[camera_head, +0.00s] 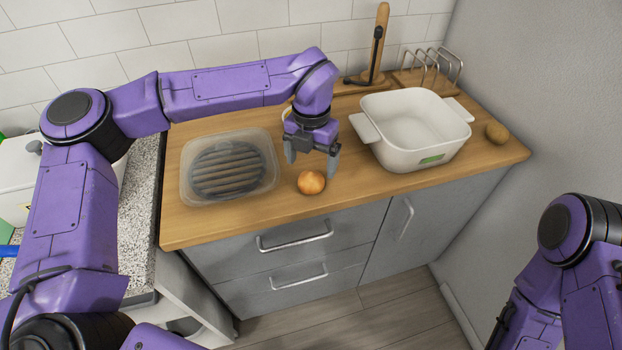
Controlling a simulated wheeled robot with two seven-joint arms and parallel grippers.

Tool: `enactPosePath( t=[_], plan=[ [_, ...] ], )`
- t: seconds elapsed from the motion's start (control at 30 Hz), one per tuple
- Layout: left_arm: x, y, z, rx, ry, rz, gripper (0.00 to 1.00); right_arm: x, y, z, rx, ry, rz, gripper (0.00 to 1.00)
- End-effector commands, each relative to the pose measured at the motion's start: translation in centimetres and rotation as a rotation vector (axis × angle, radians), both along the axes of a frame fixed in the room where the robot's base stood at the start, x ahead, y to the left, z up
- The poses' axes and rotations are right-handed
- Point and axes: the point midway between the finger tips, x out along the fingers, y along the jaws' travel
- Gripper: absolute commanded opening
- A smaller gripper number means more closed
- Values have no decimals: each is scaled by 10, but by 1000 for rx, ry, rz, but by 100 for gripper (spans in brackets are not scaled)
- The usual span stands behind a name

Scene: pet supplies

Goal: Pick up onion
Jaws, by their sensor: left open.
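An orange-brown onion (311,182) sits on the wooden counter near its front edge. My left gripper (311,165) points down just above and behind the onion. Its two grey fingers are apart, with nothing seen between them. I cannot tell whether a finger touches the onion. My right arm shows at the lower right, beyond the counter; its gripper is not clearly in view.
A clear container with a dark ridged insert (186,190) lies left of the onion. A white two-handled dish (404,165) stands to the right, with a brown round item (497,132) beyond it. A wooden holder (379,45) and wire rack (425,75) stand at the back.

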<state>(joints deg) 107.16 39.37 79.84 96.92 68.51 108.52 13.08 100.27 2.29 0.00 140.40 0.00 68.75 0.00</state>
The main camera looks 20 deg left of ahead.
Motion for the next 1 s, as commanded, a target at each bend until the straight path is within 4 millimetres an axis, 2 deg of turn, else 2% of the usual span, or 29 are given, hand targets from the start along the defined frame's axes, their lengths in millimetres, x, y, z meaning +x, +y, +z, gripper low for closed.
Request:
enactPosePath(
  t=[0.13,0.23,0.33,0.43,0.6,0.67,0.8,1.0],
  plan=[
    [0,1,-15,-1,3,0,90,0,0,9,-1,-1,0,43],
    [0,1,-33,-1,4,0,90,0,0,20,-1,-1,0,43],
    [0,1,-51,-1,2,2,90,0,0,22,-1,-1,0,43],
    [0,2,-59,-1,-1,3,90,0,0,22,-1,-1,0,43],
    [0,2,-60,-1,-2,3,90,0,0,21,-1,-1,0,43],
    [0,2,-60,-1,-2,3,74,0,0,21,-1,-1,0,43],
    [0,2,-59,-1,-2,3,28,0,0,21,0,0,0,43],
    [1,2,-59,-1,-2,3,26,0,0,21,0,0,0,43]
  ],
)
